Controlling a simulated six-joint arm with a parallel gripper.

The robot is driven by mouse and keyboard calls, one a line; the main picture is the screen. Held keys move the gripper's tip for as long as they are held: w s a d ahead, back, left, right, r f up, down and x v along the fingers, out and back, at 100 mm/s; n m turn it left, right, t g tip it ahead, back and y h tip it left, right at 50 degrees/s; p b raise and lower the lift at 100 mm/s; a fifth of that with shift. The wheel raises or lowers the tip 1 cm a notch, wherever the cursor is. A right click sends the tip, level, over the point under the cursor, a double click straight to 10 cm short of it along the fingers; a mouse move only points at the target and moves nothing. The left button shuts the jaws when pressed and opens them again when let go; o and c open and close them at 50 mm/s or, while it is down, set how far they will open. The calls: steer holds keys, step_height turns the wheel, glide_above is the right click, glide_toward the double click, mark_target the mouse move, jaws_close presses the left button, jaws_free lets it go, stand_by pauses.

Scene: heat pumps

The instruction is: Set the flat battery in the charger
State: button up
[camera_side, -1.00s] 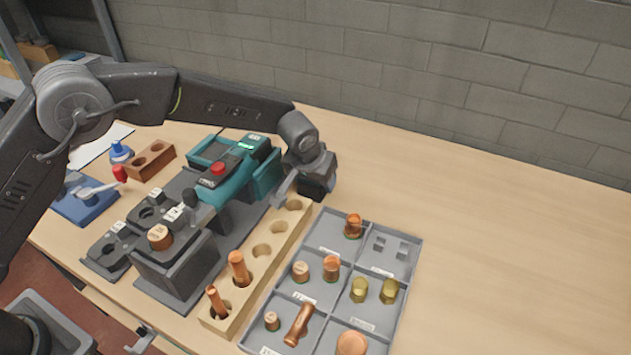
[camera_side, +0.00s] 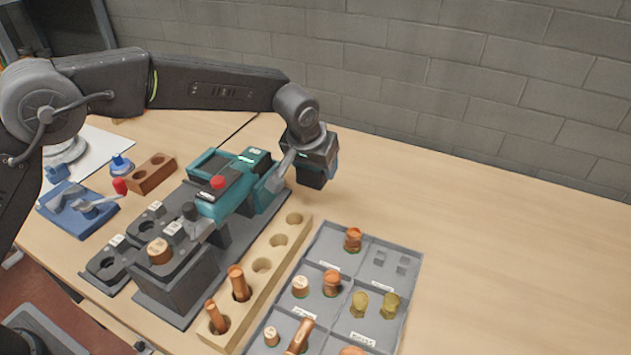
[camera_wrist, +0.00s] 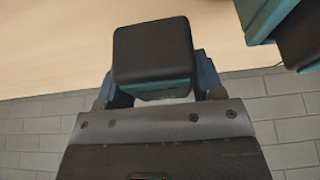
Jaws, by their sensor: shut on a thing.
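My gripper (camera_wrist: 160,82) is shut on a dark block with a teal lower edge, the battery (camera_wrist: 152,48), in the wrist view. In the side view my gripper (camera_side: 300,150) is above the bench, at the right end of a teal tool (camera_side: 235,192) with a red button, and the battery (camera_side: 312,177) shows dark below it. The battery's charge state cannot be read. A teal-edged unit with a small green display (camera_side: 248,157) stands behind the tool; I cannot tell for sure that it is the charger.
A wooden block with holes (camera_side: 262,265) holds copper fittings in front of the tool. A grey compartment tray (camera_side: 325,262) with several fittings lies to the right. A blue stand (camera_side: 75,212) and brown block (camera_side: 152,173) are at left. The right bench is clear.

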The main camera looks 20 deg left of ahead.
steer(key=shift+r, duration=1.3)
steer(key=shift+r, duration=0.35)
step_height(320, 180, up, 8)
steer(key=s+a, duration=0.2)
steer(key=a, duration=2.4)
step_height(320, 180, down, 7)
steer(key=shift+w+f, duration=0.15)
steer(key=shift+f, duration=0.05)
steer(key=shift+f, duration=0.1)
